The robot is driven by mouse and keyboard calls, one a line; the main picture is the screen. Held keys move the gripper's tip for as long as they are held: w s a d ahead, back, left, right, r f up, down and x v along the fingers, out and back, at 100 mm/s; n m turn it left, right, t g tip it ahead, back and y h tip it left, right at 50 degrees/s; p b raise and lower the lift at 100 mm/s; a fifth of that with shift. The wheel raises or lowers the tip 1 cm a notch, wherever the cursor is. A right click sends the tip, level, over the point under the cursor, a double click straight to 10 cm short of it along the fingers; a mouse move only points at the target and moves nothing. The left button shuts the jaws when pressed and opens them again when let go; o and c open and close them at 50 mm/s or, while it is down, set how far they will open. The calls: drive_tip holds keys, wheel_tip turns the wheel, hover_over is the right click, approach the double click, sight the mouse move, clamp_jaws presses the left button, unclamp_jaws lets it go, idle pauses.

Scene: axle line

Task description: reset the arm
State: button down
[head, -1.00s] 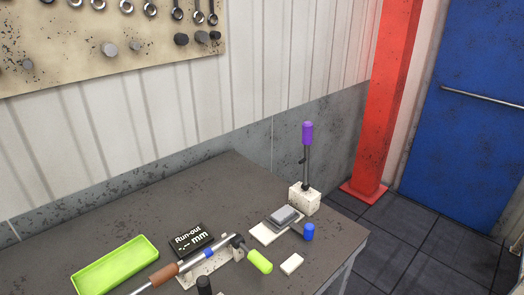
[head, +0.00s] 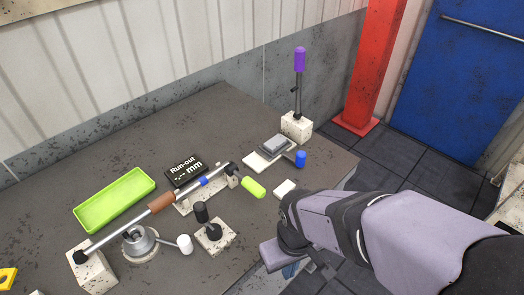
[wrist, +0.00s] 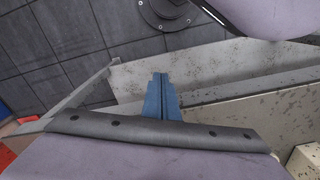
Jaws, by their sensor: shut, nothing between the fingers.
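My gripper (wrist: 161,97) shows in the wrist view with its two blue fingers together and nothing between them. Below the fingers there I see the side of a bench and dark floor tiles. In the head view my grey-lilac arm reaches in from the right to the front right edge of the workbench (head: 150,128). A bit of blue shows there under the wrist, but the fingertips are mostly hidden. My gripper appears apart from everything on the bench.
A long shaft (head: 110,234) with brown and blue bands lies across supports. A green tray (head: 80,214), a run-out display (head: 184,170), a black-knobbed block (head: 214,236) and a purple-topped stand (head: 299,62) are on the bench. The back left of the bench is bare.

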drive_tip(key=w+d+m, duration=0.1)
drive_tip(key=d+m, duration=0.3)
drive_tip(key=d, duration=0.4)
drive_tip(key=shift+w+d+f+m, duration=0.15)
drive_tip(key=shift+w+d+m, duration=0.1)
drive_tip(key=shift+d+m, duration=0.15)
